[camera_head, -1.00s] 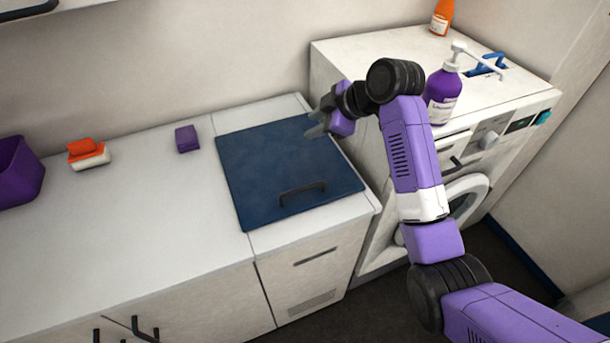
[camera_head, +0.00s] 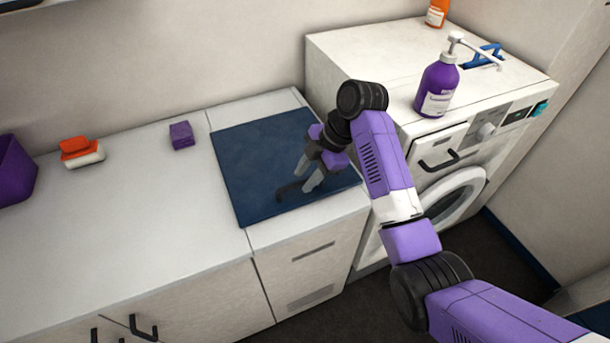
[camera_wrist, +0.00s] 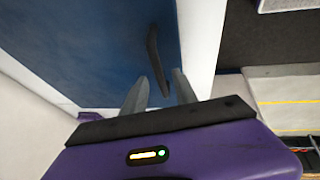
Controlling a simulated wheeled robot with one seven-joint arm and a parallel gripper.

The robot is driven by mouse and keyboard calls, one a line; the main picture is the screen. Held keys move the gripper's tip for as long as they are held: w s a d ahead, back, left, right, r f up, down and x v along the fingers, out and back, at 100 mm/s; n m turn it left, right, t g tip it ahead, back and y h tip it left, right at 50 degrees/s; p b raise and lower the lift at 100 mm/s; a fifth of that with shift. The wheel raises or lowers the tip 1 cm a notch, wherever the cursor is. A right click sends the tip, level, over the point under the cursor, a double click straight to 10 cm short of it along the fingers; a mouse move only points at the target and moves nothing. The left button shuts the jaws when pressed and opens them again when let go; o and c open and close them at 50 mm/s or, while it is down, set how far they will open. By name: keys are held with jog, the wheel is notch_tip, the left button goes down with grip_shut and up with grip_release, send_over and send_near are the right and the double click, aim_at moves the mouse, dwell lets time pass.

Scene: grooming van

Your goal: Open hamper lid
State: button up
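The hamper lid (camera_head: 250,160) is a dark blue square panel, lying flat and closed in the counter top. Its dark bar handle (camera_head: 290,191) is near the front edge, partly hidden behind my fingers in the head view. My gripper (camera_head: 304,180) is above the lid close to the handle, fingers pointing down and toward the front. In the wrist view the lid (camera_wrist: 110,50) fills the upper left and the handle (camera_wrist: 156,60) lies just beyond my gripper (camera_wrist: 160,84).
A washing machine (camera_head: 345,50) stands right of the hamper, with a purple pump bottle (camera_head: 438,88) on it. A purple block (camera_head: 181,135), an orange and white brush (camera_head: 80,151) and a purple bin (camera_head: 14,170) are on the left counter. The counter (camera_head: 130,215) between is clear.

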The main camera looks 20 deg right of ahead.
jog(key=shift+a+f, duration=0.1)
jog(key=shift+f, duration=0.3)
grip_shut()
dwell(1.2)
